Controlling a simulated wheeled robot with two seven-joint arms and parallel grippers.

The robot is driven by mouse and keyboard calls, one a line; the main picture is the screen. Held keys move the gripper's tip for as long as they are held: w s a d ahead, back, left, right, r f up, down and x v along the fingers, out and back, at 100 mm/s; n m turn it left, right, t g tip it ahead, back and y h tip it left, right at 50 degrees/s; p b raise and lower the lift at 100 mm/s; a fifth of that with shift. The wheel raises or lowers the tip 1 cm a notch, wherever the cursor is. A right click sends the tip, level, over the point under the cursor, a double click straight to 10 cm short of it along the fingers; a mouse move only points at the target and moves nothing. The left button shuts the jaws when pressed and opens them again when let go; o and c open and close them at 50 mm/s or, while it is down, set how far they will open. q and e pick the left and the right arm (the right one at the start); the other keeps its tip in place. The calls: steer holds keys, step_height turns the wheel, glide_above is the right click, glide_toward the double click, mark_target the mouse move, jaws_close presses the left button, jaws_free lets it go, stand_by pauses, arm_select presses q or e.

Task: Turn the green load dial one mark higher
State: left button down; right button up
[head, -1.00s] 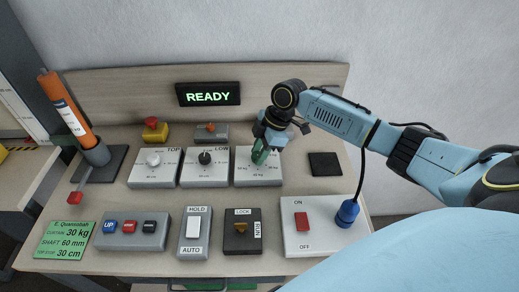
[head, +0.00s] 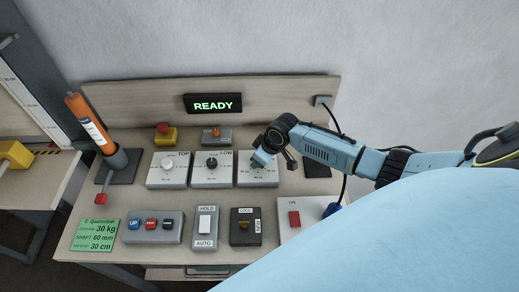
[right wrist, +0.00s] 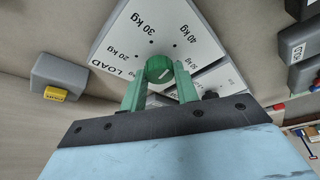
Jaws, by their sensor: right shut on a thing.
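The green load dial (right wrist: 159,69) sits on a white panel (right wrist: 123,32) printed LOAD, with 20, 30 and 40 kg marks legible in the right wrist view. A short pale line shows on the dial's face; I cannot tell which mark it points to. My right gripper (right wrist: 159,80) is shut on the dial, with one green finger on each side. In the head view my right gripper (head: 262,160) is over the load panel (head: 244,180) and hides the dial. My left gripper is not in view.
The TOP dial panel (head: 168,181) and LOW dial panel (head: 212,181) stand left of the load panel. The display (head: 212,103) reads READY.

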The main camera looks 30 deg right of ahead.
steer(key=shift+r+m+h+p, duration=0.1)
steer(key=shift+m+h+p, duration=0.4)
steer(key=shift+m, duration=0.6)
steer(key=o, duration=1)
steer(key=shift+c, duration=0.2)
steer(key=v, duration=1.3)
steer(key=shift+s, duration=0.35)
